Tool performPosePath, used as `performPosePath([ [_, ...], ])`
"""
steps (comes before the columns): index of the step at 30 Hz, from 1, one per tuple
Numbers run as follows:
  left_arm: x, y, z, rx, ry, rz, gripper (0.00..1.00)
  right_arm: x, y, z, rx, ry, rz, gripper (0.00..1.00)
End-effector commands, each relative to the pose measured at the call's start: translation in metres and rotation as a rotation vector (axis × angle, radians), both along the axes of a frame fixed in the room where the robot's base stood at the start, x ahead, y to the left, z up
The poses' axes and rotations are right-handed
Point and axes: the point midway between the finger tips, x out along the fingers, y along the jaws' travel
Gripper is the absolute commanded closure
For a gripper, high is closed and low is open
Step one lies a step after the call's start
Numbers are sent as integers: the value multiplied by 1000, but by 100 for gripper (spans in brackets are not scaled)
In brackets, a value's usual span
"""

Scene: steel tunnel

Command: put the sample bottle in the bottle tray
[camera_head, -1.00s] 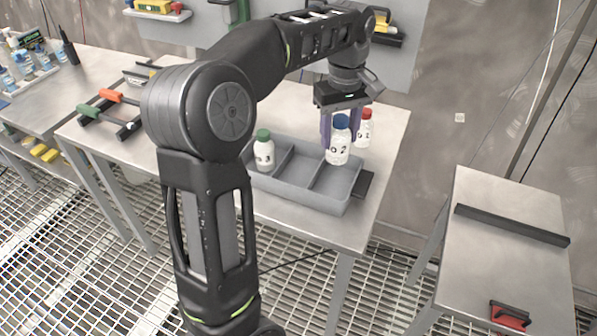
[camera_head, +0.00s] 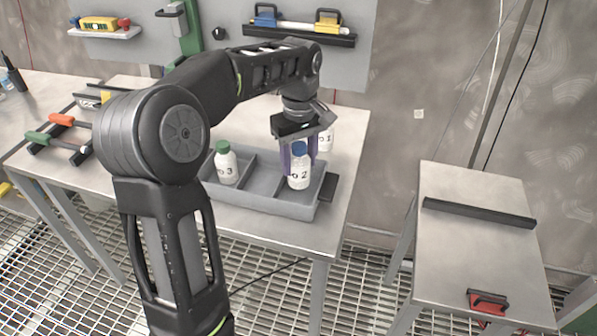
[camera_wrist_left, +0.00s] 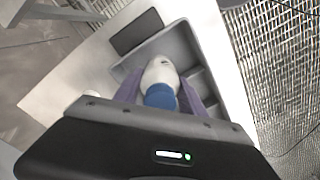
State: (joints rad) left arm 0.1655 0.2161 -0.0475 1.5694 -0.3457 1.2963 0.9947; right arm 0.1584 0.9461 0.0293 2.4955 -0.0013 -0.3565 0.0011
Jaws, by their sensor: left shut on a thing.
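The white sample bottle (camera_head: 299,175) with a blue cap and a label ending in 2 is upright between the purple fingers of my left gripper (camera_head: 299,160), which is shut on it. It is at the right-hand compartment of the grey bottle tray (camera_head: 260,200); I cannot tell whether its base touches the tray floor. The left wrist view shows the bottle (camera_wrist_left: 160,75) and its blue cap between the fingers, over the tray (camera_wrist_left: 222,95). My right gripper is not in view.
A green-capped bottle (camera_head: 226,165) marked 3 stands in the tray's left compartment. Another white bottle (camera_head: 326,138), marked 1, is behind my gripper, its cap hidden. A dark flat block (camera_head: 328,187) lies right of the tray. Clamps (camera_head: 60,135) lie at the table's left.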

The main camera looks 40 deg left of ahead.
Motion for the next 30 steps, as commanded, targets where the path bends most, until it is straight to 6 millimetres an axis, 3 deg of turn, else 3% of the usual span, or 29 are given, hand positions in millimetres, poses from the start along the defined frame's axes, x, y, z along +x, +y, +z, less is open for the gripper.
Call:
performPosePath([
  [4,0,0,-6,0,0,0,100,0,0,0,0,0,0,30],
  [12,0,0,-37,0,-1,0,100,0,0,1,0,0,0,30],
  [23,0,0,-41,0,-1,0,100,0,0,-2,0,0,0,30],
  [24,0,0,-41,0,-1,0,51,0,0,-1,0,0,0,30],
  [30,0,0,-40,0,0,0,34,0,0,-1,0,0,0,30],
])
